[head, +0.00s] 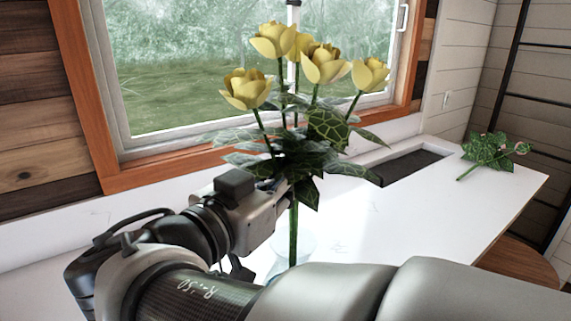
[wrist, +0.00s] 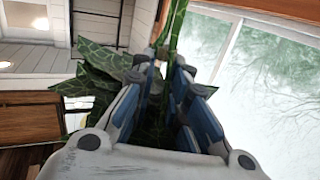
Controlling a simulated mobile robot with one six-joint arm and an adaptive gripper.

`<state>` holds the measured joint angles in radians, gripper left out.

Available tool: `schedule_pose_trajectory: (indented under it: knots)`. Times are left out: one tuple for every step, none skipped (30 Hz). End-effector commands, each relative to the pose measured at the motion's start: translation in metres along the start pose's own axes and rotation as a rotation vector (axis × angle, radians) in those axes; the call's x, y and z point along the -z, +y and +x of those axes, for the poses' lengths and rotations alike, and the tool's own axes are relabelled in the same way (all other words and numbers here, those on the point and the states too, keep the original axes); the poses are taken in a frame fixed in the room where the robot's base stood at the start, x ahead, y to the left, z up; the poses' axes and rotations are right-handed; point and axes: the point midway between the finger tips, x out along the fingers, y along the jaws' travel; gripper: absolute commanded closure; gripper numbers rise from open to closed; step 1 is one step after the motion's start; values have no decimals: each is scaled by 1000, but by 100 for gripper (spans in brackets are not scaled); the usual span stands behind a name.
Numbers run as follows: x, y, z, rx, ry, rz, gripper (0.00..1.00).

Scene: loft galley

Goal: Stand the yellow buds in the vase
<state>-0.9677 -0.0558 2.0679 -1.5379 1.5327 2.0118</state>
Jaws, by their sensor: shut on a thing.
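The yellow buds (head: 325,64) are a bunch of several yellow flowers with dark green leaves, held upright above the counter. My gripper (head: 283,190) is shut on their stem just below the leaves. In the wrist view the gripper (wrist: 168,70) has its fingers closed around the green stem, with leaves beside and between them. The stem's lower end reaches down past the gripper. A pale, clear glass shape, seemingly the vase (head: 307,243), stands on the counter by the lower stem. My arm hides its lower part. I cannot tell whether the stem is inside it or in front.
The white counter (head: 480,205) is mostly clear to the right. A pinkish flower sprig (head: 490,150) lies at its far right end. A dark recessed sink (head: 405,167) lies along the back. The window (head: 190,70) stands behind the flowers.

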Motion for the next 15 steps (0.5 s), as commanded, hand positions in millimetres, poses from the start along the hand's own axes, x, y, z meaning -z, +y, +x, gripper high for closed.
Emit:
schedule_pose_trajectory:
  knots:
    - [-6, 0, 0, 0, 0, 1, 100]
    - [-8, 0, 0, 0, 0, 1, 100]
    - [-10, 0, 0, 0, 0, 0, 100]
    - [-12, 0, 0, 0, 0, 0, 100]
    - [-13, 0, 1, 0, 0, 0, 100]
    - [-16, 0, 1, 0, 0, 0, 100]
    - [-17, 0, 1, 0, 0, 0, 100]
    - [-19, 0, 1, 0, 0, 0, 100]
    - [-21, 0, 1, 0, 0, 0, 100]
    - [-23, 0, 1, 0, 0, 1, 100]
    - [-25, 0, 1, 0, 0, 1, 100]
    - [-27, 0, 1, 0, 0, 1, 100]
    - [-29, 0, 1, 0, 0, 1, 100]
    - [-30, 0, 1, 0, 0, -1, 100]
    - [-32, 0, 2, 0, 0, -2, 100]
